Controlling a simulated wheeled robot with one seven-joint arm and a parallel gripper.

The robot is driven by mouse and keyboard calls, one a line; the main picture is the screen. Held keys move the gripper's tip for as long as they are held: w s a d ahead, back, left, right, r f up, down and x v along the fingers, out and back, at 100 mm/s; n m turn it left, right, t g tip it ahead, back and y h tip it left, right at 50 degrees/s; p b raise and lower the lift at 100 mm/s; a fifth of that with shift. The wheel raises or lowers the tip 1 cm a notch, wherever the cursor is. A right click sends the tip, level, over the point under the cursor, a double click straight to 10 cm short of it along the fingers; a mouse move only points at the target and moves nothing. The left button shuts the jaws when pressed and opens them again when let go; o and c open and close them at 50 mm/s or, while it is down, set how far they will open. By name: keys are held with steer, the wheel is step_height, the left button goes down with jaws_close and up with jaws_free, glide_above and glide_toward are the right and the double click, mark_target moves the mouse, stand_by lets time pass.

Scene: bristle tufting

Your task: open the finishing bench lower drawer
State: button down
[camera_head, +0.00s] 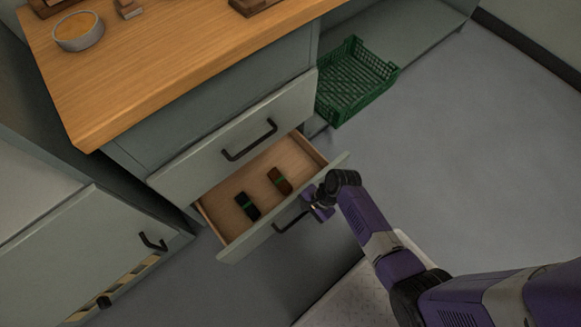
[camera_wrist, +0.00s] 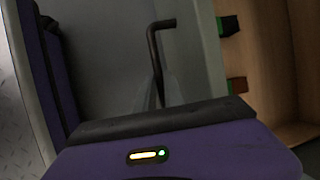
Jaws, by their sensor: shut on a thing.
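The finishing bench's lower drawer (camera_head: 243,248) stands pulled out in the head view, its wooden inside showing. Its dark bar handle (camera_head: 285,226) is on the front panel, and its bar also shows in the wrist view (camera_wrist: 154,58). My gripper (camera_head: 309,205) is at the right end of this handle, shut on it. In the wrist view my gripper (camera_wrist: 165,125) hides the near part of the handle, so the exact contact is hidden. Inside the drawer lie a black block (camera_head: 248,206) with a green band and a brown block (camera_head: 280,181) with a green band.
The upper drawer (camera_head: 205,164) above is closer in. A green crate (camera_head: 352,85) stands right of the bench. A grey cabinet (camera_head: 75,262) with a handle is at the lower left. The wooden benchtop (camera_head: 165,60) holds a round dish (camera_head: 79,32). Floor at the right is clear.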

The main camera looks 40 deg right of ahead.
steer(key=shift+s+p, duration=0.75)
steer(key=shift+s, duration=1.3)
steer(key=c, duration=1.5)
jaws_free()
steer(key=shift+o, duration=0.2)
steer(key=p+v, duration=0.3)
steer(key=v, duration=0.5)
steer(key=shift+f, duration=0.1)
